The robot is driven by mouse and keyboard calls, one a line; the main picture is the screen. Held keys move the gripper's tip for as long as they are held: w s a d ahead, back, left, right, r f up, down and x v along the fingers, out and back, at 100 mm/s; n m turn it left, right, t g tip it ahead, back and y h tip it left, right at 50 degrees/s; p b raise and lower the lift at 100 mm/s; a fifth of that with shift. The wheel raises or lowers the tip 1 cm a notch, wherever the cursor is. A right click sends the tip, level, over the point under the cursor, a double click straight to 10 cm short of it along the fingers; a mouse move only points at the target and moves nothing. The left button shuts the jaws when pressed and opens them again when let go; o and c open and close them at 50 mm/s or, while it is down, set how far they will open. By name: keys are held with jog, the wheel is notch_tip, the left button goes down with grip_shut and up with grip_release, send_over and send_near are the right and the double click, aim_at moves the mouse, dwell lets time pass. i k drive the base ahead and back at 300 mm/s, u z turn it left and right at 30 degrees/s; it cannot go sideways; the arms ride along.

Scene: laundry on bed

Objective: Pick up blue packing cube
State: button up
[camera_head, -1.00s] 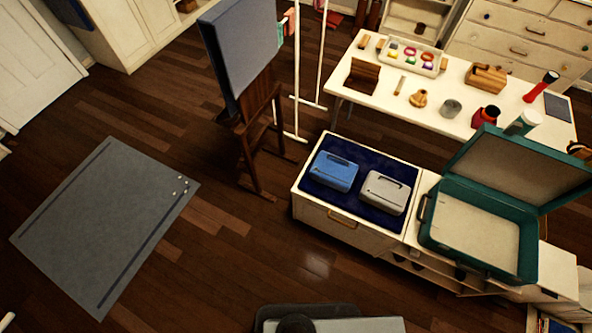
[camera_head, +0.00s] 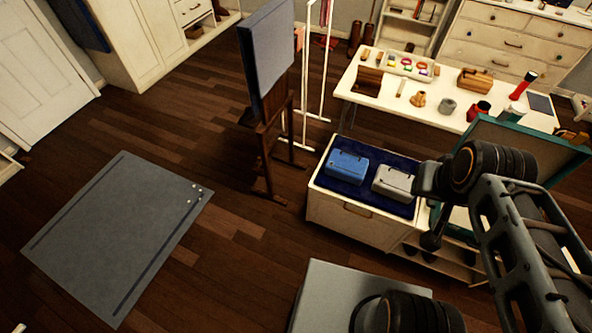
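The blue packing cube (camera_head: 347,166) lies on the dark blue padded top (camera_head: 350,192) of a low white cabinet. It is a small blue case with a dark handle strip. A light grey case (camera_head: 394,182) of similar shape lies just to its right. My arm reaches in from the lower right, with its dark end parts close to the right of the grey case in the picture. I cannot make out gripper fingers or whether they are open. Nothing is seen held, and the blue cube is in full view, clear of my arm.
An open teal suitcase (camera_head: 563,150) on the right is largely hidden behind my arm. A white table (camera_head: 405,107) with small items stands behind the cabinet. An easel (camera_head: 270,150) stands left of the cabinet. Bare wooden floor and a grey rug (camera_head: 115,235) lie further left.

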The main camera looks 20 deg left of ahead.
aim_at(350, 168)
jog(key=u, duration=0.3)
jog(key=i, duration=1)
